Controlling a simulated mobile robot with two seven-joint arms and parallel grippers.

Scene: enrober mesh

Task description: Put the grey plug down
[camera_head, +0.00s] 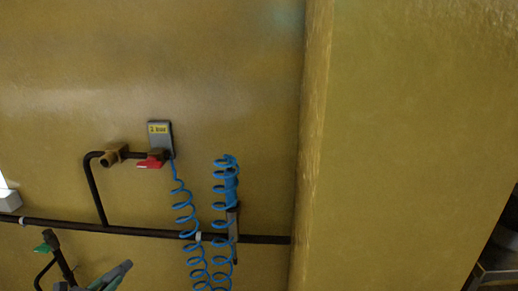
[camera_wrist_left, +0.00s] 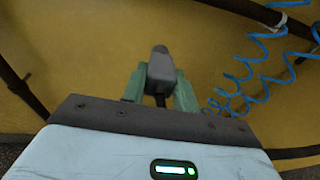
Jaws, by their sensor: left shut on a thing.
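The grey plug (camera_wrist_left: 161,68) shows in the left wrist view, between the green fingers of my left gripper (camera_wrist_left: 160,88). In the head view, only the grey-green tip of my left gripper (camera_head: 112,277) shows, at the bottom edge left of the middle. I cannot clearly tell the plug from the fingers there. No surface under the plug can be made out. My right gripper is in neither view.
A yellow-brown wall (camera_head: 80,65) fills the background, with a projecting pillar (camera_head: 400,120) at right. A dark pipe (camera_head: 130,231) runs along it, with a red-handled valve (camera_head: 151,162) above. Blue coiled hoses (camera_head: 222,190) hang right of my gripper.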

